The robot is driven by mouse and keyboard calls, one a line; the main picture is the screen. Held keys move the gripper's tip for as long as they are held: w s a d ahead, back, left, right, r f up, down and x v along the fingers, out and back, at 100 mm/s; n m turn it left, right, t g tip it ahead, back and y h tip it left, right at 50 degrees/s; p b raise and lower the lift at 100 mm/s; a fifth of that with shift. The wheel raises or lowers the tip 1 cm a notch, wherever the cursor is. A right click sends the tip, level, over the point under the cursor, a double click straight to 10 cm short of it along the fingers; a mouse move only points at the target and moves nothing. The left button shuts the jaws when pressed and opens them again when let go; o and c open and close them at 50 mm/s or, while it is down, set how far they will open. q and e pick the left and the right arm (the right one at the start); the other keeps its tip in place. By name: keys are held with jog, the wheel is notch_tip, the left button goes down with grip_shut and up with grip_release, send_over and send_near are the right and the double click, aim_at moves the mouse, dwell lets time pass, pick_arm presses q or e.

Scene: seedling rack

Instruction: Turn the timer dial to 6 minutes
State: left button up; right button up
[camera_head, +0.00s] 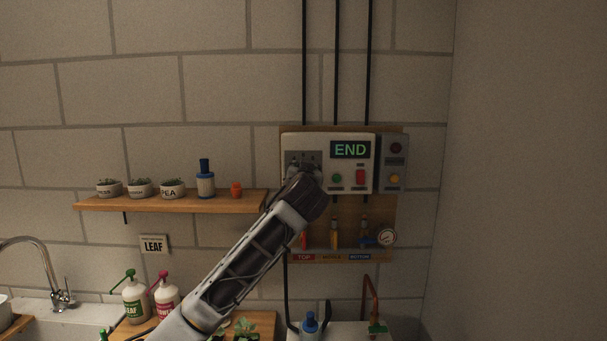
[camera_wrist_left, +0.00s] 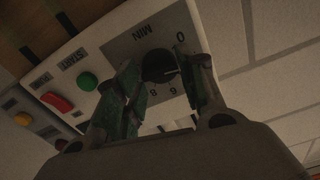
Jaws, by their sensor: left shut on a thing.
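The timer box (camera_head: 325,142) is a white panel on the wall with a lit display (camera_head: 350,150) that reads END in green. In the left wrist view the black timer dial (camera_wrist_left: 156,64) sits on a grey scale plate marked MIN. The numbers 0, 6 and 8 show around it; others are hidden by a finger. A pale pointer mark on the dial points right, between the 0 and the 6. My left gripper (camera_head: 303,168) covers the dial in the head view. In the wrist view its fingers (camera_wrist_left: 167,70) are shut on the dial, one on each side.
A green START button (camera_wrist_left: 88,81) and a red button (camera_wrist_left: 56,102) lie beside the dial. A grey box (camera_head: 391,163) with lamps adjoins the panel. Below are coloured levers (camera_head: 334,236) and a gauge (camera_head: 387,237). A shelf (camera_head: 130,204) with pots is at left.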

pick_arm(q)
jog(key=shift+m, duration=0.4)
jog(key=shift+f+m+p, duration=0.1)
jog(key=shift+m+p, duration=3.5)
jog(key=shift+m, duration=3.9)
jog(key=o, duration=1)
